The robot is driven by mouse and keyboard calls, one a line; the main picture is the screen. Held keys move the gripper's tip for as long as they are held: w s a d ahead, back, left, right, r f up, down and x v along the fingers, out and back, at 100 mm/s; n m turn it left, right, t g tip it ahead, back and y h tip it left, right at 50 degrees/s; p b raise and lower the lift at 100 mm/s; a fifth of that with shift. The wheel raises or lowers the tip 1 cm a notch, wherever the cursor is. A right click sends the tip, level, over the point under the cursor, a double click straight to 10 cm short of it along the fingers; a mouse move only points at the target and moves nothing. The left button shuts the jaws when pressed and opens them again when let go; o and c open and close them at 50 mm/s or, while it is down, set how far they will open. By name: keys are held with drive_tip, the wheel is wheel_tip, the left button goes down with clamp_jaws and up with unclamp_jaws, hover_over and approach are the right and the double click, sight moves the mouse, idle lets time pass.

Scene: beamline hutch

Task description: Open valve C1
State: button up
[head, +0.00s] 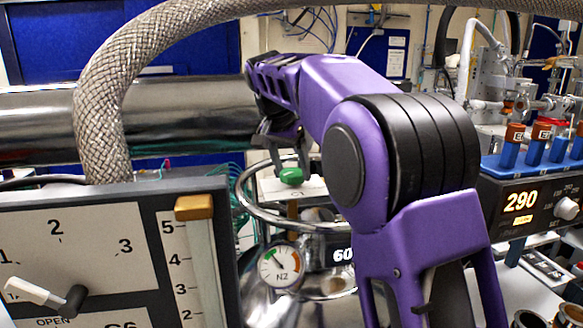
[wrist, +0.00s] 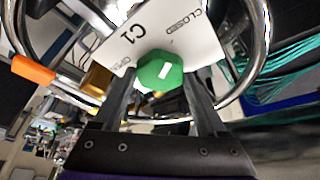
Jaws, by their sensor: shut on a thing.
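Valve C1's knob (wrist: 161,70) is green with a short white mark on top. It stands on a white plate (wrist: 203,48) lettered C1 and CLOSED, with another word partly hidden beside a finger. The white mark sits at a slant; which label it points to is not clear. My gripper (wrist: 160,90) has a dark finger on each side of the knob and is shut on it. In the head view the green knob (head: 291,176) shows under my gripper (head: 284,158), above the plate (head: 312,187); my arm hides part of this area.
A metal ring (head: 250,208) surrounds the valve above a shiny vessel with an N2 gauge (head: 281,266). A braided hose (head: 105,95) arches across the left and top. A dial panel (head: 90,240) stands front left, and a controller reading 290 (head: 522,201) at right.

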drive_tip(key=n+y+p, duration=0.1)
drive_tip(key=n, duration=0.2)
drive_tip(key=n+y+p, duration=0.1)
drive_tip(key=n, duration=0.1)
drive_tip(key=shift+d+r+n, duration=0.15)
drive_tip(key=shift+d+n, duration=0.05)
drive_tip(key=shift+n, duration=0.2)
drive_tip(key=n+y+p, duration=0.2)
drive_tip(key=n, duration=0.3)
drive_tip(key=shift+d, duration=0.2)
drive_tip(key=n+y, duration=0.1)
drive_tip(key=n, duration=0.2)
drive_tip(key=n+g+y, duration=0.1)
drive_tip(key=n, duration=0.2)
drive_tip(key=shift+w+n+g, duration=0.15)
drive_tip(key=shift+n+g, duration=0.15)
drive_tip(key=shift+n, duration=0.1)
drive_tip(key=n+g, duration=0.1)
drive_tip(key=n, duration=0.4)
drive_tip(key=shift+w+g+y, duration=0.1)
drive_tip(key=shift+g+y, duration=0.3)
drive_tip(key=shift+d+n, duration=0.1)
drive_tip(key=shift+n, duration=0.2)
drive_tip(key=o, duration=1.3)
